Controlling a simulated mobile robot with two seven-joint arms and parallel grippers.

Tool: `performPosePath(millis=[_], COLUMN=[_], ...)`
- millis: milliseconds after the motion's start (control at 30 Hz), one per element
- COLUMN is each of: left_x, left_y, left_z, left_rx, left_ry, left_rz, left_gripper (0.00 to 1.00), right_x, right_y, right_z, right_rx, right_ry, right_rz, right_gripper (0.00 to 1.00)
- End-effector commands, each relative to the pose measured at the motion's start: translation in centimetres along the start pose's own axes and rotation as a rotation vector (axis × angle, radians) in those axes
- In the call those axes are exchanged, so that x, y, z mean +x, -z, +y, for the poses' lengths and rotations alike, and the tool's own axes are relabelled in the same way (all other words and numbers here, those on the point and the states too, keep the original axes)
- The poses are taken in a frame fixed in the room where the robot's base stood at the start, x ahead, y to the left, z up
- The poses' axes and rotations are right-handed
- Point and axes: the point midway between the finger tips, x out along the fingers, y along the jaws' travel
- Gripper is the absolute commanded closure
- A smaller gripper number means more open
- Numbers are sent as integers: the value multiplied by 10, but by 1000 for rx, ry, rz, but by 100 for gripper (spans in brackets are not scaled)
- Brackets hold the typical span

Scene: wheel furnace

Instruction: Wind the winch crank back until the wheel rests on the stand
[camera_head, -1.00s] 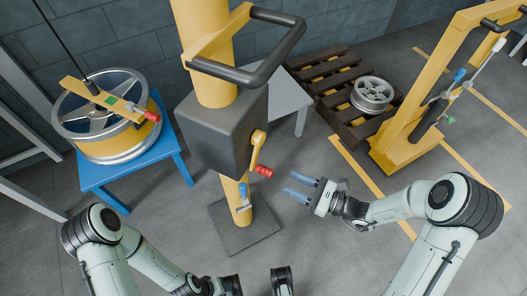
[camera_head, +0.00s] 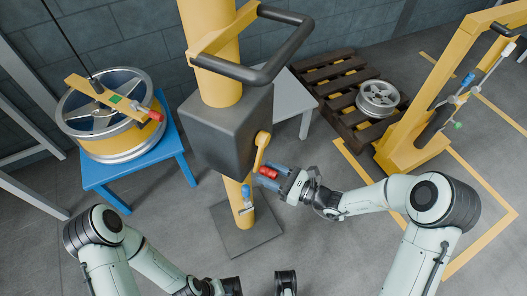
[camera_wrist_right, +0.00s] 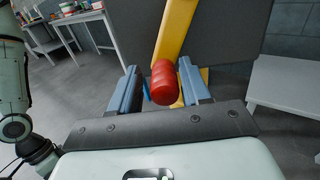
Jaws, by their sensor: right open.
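The winch crank has a yellow arm (camera_head: 261,148) and a red handle (camera_head: 268,173), on the side of a dark box (camera_head: 225,130) on the yellow post. My right gripper (camera_head: 272,175) is open with its blue fingers on either side of the red handle. In the right wrist view the red handle (camera_wrist_right: 163,82) sits between the two fingers, with gaps visible on both sides. The silver wheel (camera_head: 110,115) is at the blue stand (camera_head: 110,175), under a yellow lifting beam on a cable. I cannot tell if it touches. My left arm is at lower left; its fingers are not clear.
A black bar handle (camera_head: 290,45) juts from the post above the winch box. A blue-handled lever (camera_head: 246,195) is on the post below the box. A grey table (camera_head: 295,100), a pallet (camera_head: 335,85) with another wheel (camera_head: 378,97), and a yellow hoist frame (camera_head: 440,100) stand behind and right.

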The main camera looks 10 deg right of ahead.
Motion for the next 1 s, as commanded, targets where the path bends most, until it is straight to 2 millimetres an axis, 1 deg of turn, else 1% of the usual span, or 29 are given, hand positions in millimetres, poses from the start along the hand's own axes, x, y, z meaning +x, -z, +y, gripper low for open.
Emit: performPosePath(millis=[100,133,167,200,267,300,467,567,800,900,1000], left_x=[0,0,0,0,0,0,0,1,4,5,6], left_y=[0,0,0,0,0,0,0,0,0,0,0], left_z=[0,0,0,0,0,0,0,0,-2,-2,-2], left_rx=[0,0,0,0,0,0,0,0,-1,-1,-1], left_ry=[0,0,0,0,0,0,0,0,1,1,1], left_rz=[0,0,0,0,0,0,0,0,-1,-2,-2], left_gripper=[56,56,56,56,56,56,56,56,56,56,56], right_x=[0,0,0,0,0,0,0,0,0,0,0], right_y=[0,0,0,0,0,0,1,3,7,7,7], right_z=[0,0,0,0,0,1,-1,-10,-41,-50,-56], right_rx=[0,0,0,0,1,1,2,1,-2,-2,-2], right_ry=[0,0,0,0,-1,-2,-4,-2,1,0,0], right_rz=[0,0,0,0,0,0,1,1,-1,-3,-4], right_gripper=[53,56,66,79,99,100,100,100,100,100,100])
